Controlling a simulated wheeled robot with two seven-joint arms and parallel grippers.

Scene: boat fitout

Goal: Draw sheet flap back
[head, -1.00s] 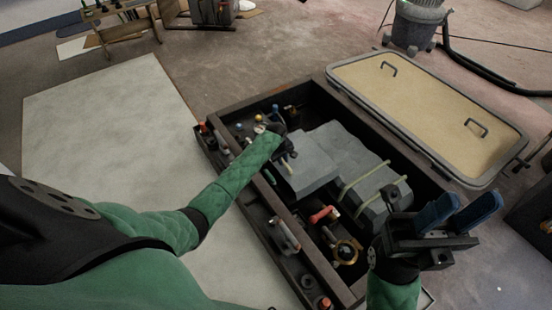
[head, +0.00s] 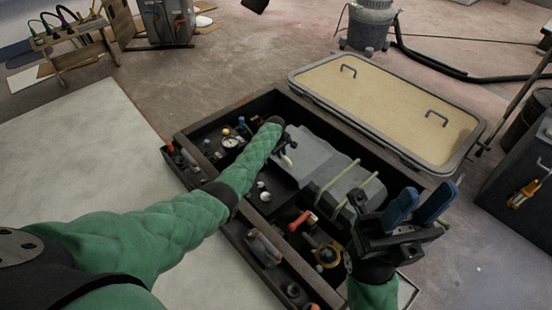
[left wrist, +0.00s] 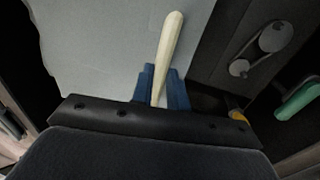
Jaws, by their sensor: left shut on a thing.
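The grey sheet (head: 308,152) lies over a bulky shape in the open dark bay; its flap is at the left end, and it also fills much of the left wrist view (left wrist: 105,50). A slim cream rod (left wrist: 168,45) lies against the flap. My left gripper (head: 286,148) reaches into the bay at the flap's left edge. In the left wrist view its blue fingers (left wrist: 162,82) are shut on the cream rod. How the rod joins the sheet is hidden. My right gripper (head: 428,205) is open and empty above the bay's near right corner.
Two pale cords (head: 332,178) cross the sheet's right part. A gauge (head: 230,142), a red-handled valve (head: 300,221) and a brass-ringed fitting (head: 327,255) sit in the bay. A tan hatch lid (head: 390,100) with two handles lies behind it.

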